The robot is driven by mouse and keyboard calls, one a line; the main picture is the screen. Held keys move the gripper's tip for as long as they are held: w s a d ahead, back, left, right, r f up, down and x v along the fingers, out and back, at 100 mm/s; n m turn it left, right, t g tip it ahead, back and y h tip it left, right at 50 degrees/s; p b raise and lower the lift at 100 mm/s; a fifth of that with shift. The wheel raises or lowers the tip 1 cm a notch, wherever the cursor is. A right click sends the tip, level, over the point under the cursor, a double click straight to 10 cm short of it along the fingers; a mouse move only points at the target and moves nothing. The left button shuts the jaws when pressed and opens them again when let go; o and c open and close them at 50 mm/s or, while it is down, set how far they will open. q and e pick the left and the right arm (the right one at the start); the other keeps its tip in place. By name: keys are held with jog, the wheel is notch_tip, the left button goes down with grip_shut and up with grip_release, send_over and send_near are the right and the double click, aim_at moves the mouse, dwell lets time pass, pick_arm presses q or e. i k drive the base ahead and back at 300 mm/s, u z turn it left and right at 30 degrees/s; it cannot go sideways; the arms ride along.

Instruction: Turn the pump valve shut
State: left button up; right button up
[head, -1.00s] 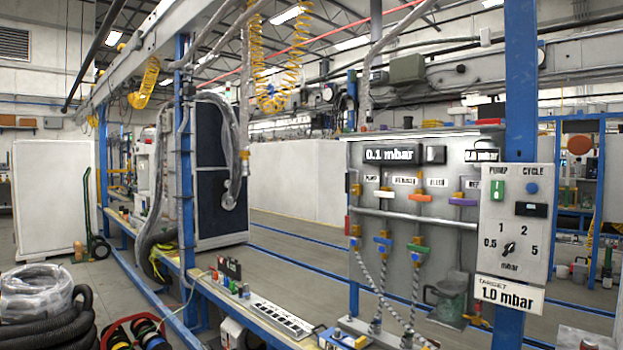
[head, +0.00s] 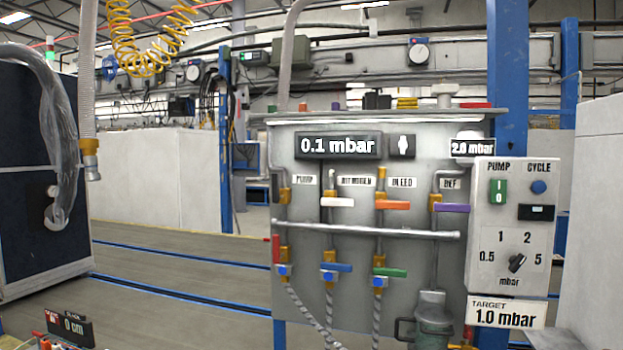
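The grey charging panel (head: 400,265) stands right of centre in the head view. Below its PUMP label (head: 304,181), at the panel's left edge, is the pump valve (head: 285,197), a brass body with a dark lever (head: 275,187) that stands upright along the pipe. The panel's main display (head: 338,146) reads 0.1 mbar. Neither of my grippers is in view.
White (head: 337,202), orange (head: 393,205) and purple (head: 452,208) levers lie level to the right. A pale rail (head: 366,230) crosses below them. Lower down are red (head: 275,249), blue (head: 337,268) and green (head: 390,272) levers. A control box (head: 514,225) stands at right.

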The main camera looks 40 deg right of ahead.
aim_at(275, 197)
jog(key=z, duration=1)
jog(key=i, duration=0.95)
jog(key=z, duration=0.95)
